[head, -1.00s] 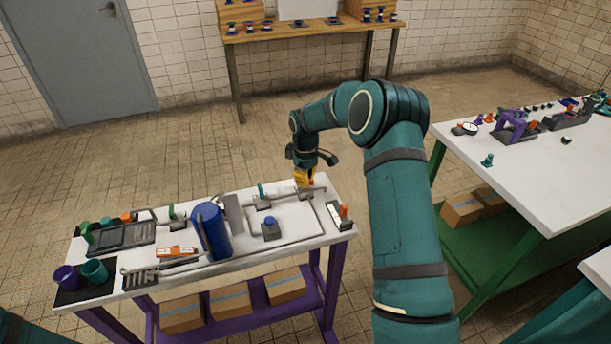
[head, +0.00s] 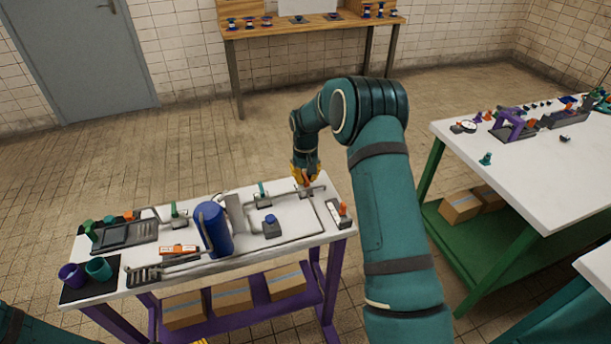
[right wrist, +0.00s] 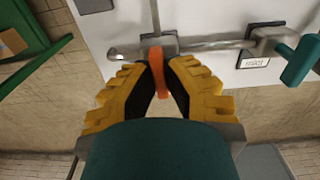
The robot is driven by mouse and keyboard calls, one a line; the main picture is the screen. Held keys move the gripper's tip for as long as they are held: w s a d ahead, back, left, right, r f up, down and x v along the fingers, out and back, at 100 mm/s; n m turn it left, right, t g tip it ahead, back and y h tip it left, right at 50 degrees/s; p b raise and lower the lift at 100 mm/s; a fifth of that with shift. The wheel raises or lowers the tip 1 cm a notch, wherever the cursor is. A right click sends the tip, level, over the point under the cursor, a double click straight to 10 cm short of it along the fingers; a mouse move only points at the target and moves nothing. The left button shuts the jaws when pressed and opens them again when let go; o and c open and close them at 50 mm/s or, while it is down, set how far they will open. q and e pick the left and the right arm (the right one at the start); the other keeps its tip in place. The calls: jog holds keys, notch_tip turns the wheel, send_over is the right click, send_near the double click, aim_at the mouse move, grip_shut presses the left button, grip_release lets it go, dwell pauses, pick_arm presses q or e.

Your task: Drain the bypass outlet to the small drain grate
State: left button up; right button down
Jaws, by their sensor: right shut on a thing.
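My right gripper (head: 305,178) is over the right end of the pipe bench. In the right wrist view, its yellow fingers (right wrist: 160,88) are shut on an orange valve handle (right wrist: 158,62), which stands on a grey valve block on the pipe (right wrist: 205,45). A teal-handled valve (head: 262,195) sits further left on the pipe and also shows in the wrist view (right wrist: 300,60). A small slotted grate (head: 146,275) lies at the bench's front left; a larger dark tray (head: 128,235) lies behind it. Of my left gripper, only a yellow bit (head: 200,341) shows at the bottom edge.
A blue cylinder (head: 214,230) stands mid-bench. Purple (head: 72,276) and teal (head: 98,268) cups stand at the left end. A white panel with an orange part (head: 338,212) is at the right end. A white table (head: 540,180) stands to the right.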

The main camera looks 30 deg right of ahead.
aim_at(306, 177)
jog(key=shift+s+f+m, duration=0.1)
jog(key=shift+f+m, duration=0.05)
jog(key=shift+m, duration=0.35)
jog(key=c, duration=1)
grip_release()
notch_tip(306, 177, up, 12)
jog(key=shift+r, duration=0.1)
